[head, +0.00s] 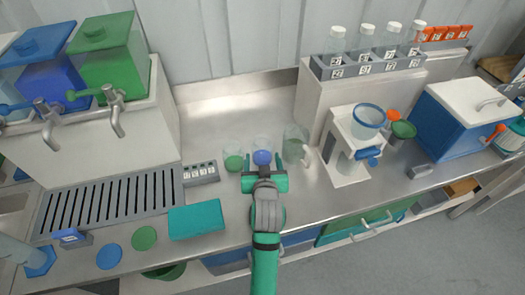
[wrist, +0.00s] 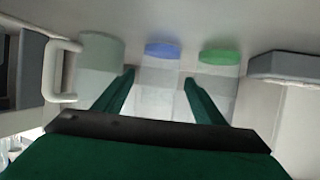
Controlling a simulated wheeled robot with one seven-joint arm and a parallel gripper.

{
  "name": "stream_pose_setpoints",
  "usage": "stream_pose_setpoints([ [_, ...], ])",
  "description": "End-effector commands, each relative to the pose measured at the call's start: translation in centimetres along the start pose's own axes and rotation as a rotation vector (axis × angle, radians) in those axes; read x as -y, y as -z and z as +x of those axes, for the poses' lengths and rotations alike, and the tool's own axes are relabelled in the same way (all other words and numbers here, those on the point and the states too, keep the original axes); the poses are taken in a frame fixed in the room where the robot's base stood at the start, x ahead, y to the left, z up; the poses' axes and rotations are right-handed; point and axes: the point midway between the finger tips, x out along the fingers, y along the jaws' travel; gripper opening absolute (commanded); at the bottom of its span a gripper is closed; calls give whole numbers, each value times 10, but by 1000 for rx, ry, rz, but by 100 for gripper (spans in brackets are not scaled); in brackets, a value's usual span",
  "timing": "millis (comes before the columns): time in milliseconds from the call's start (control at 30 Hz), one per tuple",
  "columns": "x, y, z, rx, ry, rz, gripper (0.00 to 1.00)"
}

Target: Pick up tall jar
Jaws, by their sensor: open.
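Three clear glass vessels stand in a row on the metal counter. The left one has green contents (head: 234,163), the middle one has blue contents (head: 262,157), and the right one is a taller jar with a side handle (head: 294,143). I cannot tell for certain which is the tall jar. My gripper (head: 264,183) is open and empty, just in front of the middle vessel. In the wrist view, the open fingers (wrist: 158,80) point at the blue vessel (wrist: 163,50). The green vessel (wrist: 219,58) is right of them and the handled jar (wrist: 98,60) left.
A labelled block (head: 201,173) stands left of the vessels. A teal box (head: 196,222) lies near the front edge. A white stand (head: 345,167) is to the right. Bottles in a rack (head: 367,66) are at the back. The counter behind the vessels is clear.

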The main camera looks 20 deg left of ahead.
Motion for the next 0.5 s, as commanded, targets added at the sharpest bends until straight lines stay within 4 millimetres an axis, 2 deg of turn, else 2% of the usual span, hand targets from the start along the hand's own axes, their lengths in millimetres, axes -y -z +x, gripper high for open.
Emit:
stream_pose_setpoints([
  [267,0,0,20,0,1,0,64],
  [500,0,1,53,0,1,0,64],
])
